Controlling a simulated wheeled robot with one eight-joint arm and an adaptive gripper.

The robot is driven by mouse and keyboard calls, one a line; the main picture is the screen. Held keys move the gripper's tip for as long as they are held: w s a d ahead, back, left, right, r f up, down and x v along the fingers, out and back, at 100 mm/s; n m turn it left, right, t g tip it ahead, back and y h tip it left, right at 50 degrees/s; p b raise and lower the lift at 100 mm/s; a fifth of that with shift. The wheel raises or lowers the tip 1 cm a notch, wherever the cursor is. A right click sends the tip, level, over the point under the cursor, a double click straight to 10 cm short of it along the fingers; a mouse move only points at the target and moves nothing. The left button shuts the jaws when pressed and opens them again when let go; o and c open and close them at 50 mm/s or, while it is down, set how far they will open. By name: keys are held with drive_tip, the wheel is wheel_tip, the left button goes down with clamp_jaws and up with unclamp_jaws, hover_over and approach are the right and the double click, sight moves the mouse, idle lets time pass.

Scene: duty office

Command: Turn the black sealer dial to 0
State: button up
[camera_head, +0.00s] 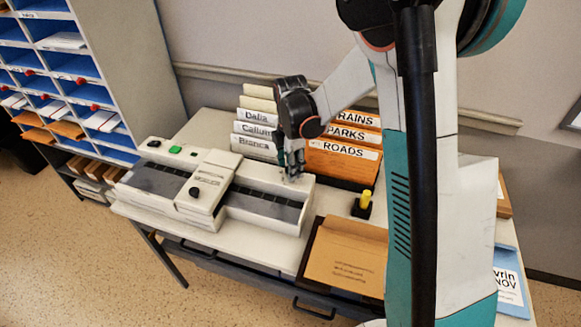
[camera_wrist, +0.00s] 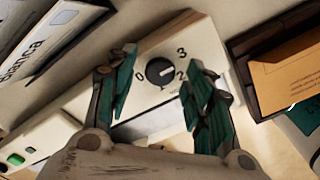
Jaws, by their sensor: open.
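The black sealer dial (camera_wrist: 160,71) is a round knob on the cream end face of the sealer (camera_wrist: 205,45). The marks 0, 1, 2 and 3 are printed around it. A pale line on the knob seems to point between 2 and 1; I cannot tell exactly. In the wrist view my gripper (camera_wrist: 157,84) is open, with a green-padded finger on either side of the dial and nothing held. In the head view my gripper (camera_head: 292,168) hangs at the right end of the sealer (camera_head: 262,210), and the dial is hidden there.
Labelled file boxes (camera_head: 342,160) stand close behind my gripper. A brown tray with an envelope (camera_head: 345,255) lies at the front right, and a yellow-topped object (camera_head: 365,199) stands beside it. A pigeonhole rack (camera_head: 130,60) is at the left.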

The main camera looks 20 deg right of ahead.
drive_tip(key=shift+f, duration=0.1)
drive_tip(key=c, duration=1)
